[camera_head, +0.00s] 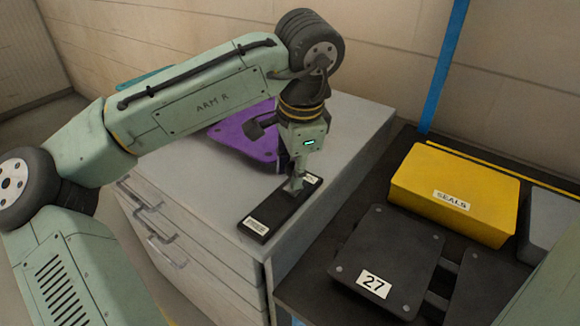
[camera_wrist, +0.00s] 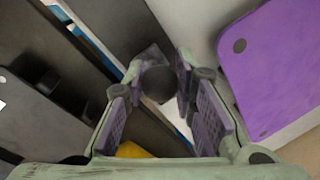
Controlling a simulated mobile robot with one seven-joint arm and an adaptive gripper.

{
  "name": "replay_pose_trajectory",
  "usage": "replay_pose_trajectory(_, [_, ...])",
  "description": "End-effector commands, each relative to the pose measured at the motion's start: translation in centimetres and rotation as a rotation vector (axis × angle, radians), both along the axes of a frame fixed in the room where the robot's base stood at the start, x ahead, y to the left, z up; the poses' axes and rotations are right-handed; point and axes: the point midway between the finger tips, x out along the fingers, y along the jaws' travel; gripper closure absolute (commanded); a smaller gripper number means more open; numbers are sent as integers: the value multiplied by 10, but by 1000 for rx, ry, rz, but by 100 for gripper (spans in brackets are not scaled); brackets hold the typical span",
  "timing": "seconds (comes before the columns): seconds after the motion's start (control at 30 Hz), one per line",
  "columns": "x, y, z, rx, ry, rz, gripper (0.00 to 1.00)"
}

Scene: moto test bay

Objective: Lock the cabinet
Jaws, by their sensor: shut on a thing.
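The grey cabinet (camera_head: 350,135) stands at the middle of the head view, with drawers and bar handles (camera_head: 168,252) on its front. A flat black box (camera_head: 275,212) with white labels lies on its top. My gripper (camera_head: 296,184) points down at this box. In the wrist view, my gripper (camera_wrist: 160,88) has its purple-padded fingers around a dark round knob-like piece (camera_wrist: 158,84), and is shut on it. Whether this piece belongs to the black box is unclear. I cannot make out a lock on the cabinet.
A purple plate (camera_head: 243,142) lies behind my gripper on the cabinet and shows in the wrist view (camera_wrist: 275,65). To the right, a dark bench holds a yellow SEALS box (camera_head: 455,190) and a dark plate marked 27 (camera_head: 390,250). A wall stands behind.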

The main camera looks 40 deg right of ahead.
Motion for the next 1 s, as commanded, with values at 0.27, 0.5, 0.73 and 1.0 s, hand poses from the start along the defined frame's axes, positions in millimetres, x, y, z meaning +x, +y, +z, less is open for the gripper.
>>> replay_pose_trajectory(0.27, [2,-3,2,-14,-6,5,67])
replay_pose_trajectory(0.5, [1,-2,1,-10,-5,3,54])
replay_pose_trajectory(0.73, [1,-2,2,-9,-4,3,54])
replay_pose_trajectory(1.0, [-5,-1,34,-11,-5,2,54])
